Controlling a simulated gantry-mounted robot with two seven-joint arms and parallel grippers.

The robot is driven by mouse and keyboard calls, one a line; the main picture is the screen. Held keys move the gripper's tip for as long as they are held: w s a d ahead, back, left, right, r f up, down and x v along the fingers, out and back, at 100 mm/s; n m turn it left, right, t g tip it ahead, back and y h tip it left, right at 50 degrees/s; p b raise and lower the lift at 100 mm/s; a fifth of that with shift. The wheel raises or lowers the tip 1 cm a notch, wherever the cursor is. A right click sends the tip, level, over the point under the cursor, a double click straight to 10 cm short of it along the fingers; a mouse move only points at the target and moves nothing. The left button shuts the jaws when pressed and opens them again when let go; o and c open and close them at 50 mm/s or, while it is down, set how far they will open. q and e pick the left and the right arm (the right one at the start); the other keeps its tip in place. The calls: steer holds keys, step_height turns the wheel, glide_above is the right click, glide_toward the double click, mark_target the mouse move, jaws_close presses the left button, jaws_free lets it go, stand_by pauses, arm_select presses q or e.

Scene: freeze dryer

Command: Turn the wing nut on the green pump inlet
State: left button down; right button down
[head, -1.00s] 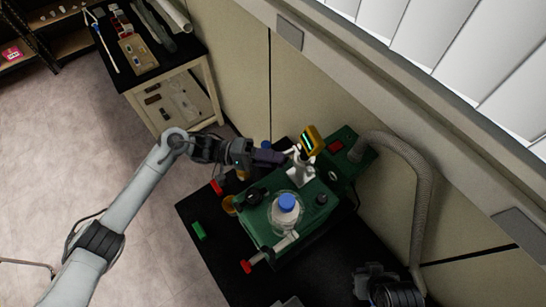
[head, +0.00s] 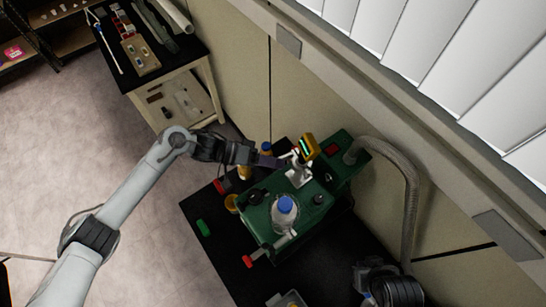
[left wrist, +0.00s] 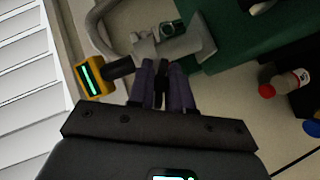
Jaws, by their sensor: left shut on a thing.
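The green pump (head: 318,215) stands on the black table, with its grey metal inlet fitting (head: 299,177) at the upper left. In the left wrist view the grey fitting (left wrist: 185,45) lies just past the fingertips, beside the pump's green body (left wrist: 240,35). My left gripper (head: 284,163) reaches in from the left to this fitting. Its purple fingers (left wrist: 163,70) are close together, shut on the wing nut at the clamp. The nut itself is mostly hidden between the fingers.
A yellow gauge with a lit display (head: 308,147) is close to the left fingertips. A grey hose (head: 410,190) arches at right. A dark ribbed object (head: 395,290) is at the lower right.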

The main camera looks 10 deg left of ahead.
arm_select(q)
steer(key=shift+m+y+p, duration=0.3)
steer(key=shift+m+p, duration=0.05)
steer(key=shift+m, duration=0.05)
steer(key=c, duration=1.1)
jaws_free()
steer(key=shift+o, duration=0.2)
steer(key=shift+a, duration=0.15)
steer(key=shift+a+r, duration=0.1)
steer(key=shift+a, duration=0.15)
steer(key=b+v, duration=0.2)
steer(key=v, duration=0.8)
steer(key=shift+s+b, duration=0.15)
steer(key=shift+b, duration=0.25)
steer(key=shift+r, duration=0.1)
